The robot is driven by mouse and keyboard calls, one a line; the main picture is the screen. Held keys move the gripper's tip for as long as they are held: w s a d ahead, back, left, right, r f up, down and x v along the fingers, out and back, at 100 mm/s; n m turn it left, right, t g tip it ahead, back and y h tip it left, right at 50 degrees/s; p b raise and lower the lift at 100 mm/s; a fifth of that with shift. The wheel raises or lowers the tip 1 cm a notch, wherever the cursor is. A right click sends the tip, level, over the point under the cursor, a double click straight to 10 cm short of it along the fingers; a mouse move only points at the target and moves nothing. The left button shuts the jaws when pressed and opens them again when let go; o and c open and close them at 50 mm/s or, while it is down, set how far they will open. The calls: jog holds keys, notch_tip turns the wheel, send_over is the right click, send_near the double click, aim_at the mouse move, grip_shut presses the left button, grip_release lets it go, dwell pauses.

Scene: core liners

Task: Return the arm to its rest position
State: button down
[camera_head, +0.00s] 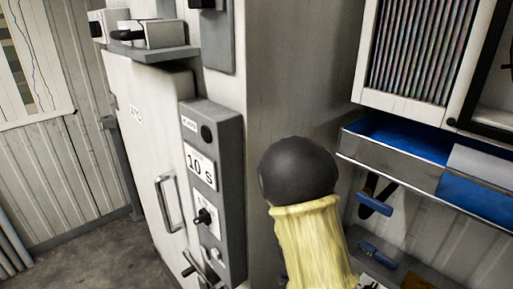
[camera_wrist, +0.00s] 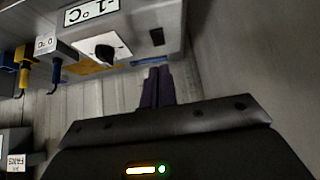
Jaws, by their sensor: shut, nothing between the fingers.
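My gripper (camera_wrist: 157,70) shows in the wrist view, its two dark fingers shut together with nothing between them. The fingertips are just below a grey control box (camera_wrist: 140,35) with a black knob and a label reading "-1°C" upside down; I cannot tell whether they touch it. In the head view my arm, with a black rounded joint and a pale yellow sleeve, stands at the lower middle. The gripper itself is hidden there.
The head view shows a tall grey cabinet with a handle (camera_head: 168,203) and a "10 S" control panel (camera_head: 212,190) left of my arm. A metal shelf with blue bins (camera_head: 400,139) stands right. Hooked yellow and blue plugs (camera_wrist: 40,70) hang at left in the wrist view.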

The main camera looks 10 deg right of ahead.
jog(key=s+a+r+n+g+y, duration=0.1)
jog(key=s+a+r+n+y, duration=0.2)
jog(key=s+a+r+n, duration=0.1)
jog(key=s+a+r+n+g+y, duration=0.1)
jog(key=s+a+r+n+y, duration=0.2)
jog(key=s, duration=0.5)
jog(key=a+r+n, duration=0.1)
jog(key=a+n, duration=0.1)
jog(key=n, duration=0.1)
jog(key=shift+s+r+n, duration=0.25)
jog(key=shift+r+n, duration=0.05)
jog(key=shift+r, duration=0.1)
jog(key=shift+w+d, duration=0.1)
jog(key=shift+w, duration=0.05)
